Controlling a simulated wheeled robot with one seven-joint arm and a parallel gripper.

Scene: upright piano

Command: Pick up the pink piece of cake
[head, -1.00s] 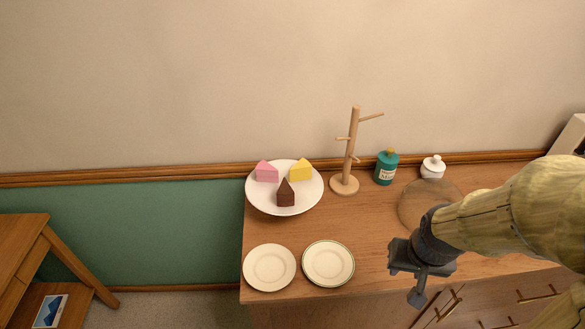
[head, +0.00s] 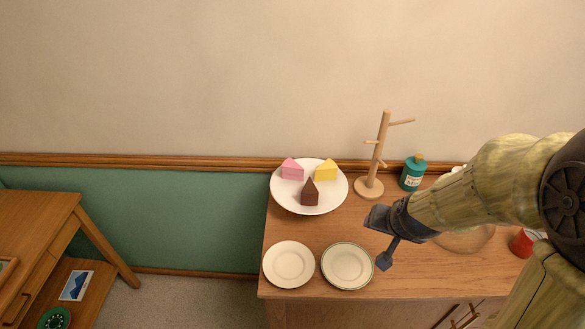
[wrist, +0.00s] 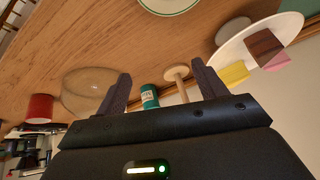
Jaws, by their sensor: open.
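The pink piece of cake (head: 292,169) sits at the back left of a large white plate (head: 283,201) on the wooden cabinet top. A yellow piece (head: 327,170) is to its right and a brown piece (head: 310,193) in front. In the wrist view the pink piece (wrist: 278,61) shows at the right edge, partly behind the brown one (wrist: 263,46). My gripper (head: 377,238) is open and empty, right of the large plate and apart from the cake. Its two fingers (wrist: 160,88) show in the wrist view.
Two small plates, a plain one (head: 289,264) and a rimmed one (head: 347,266), lie at the front left. A wooden mug tree (head: 380,155) and a teal jar (head: 412,173) stand behind my gripper. A red object (head: 524,242) is at the right.

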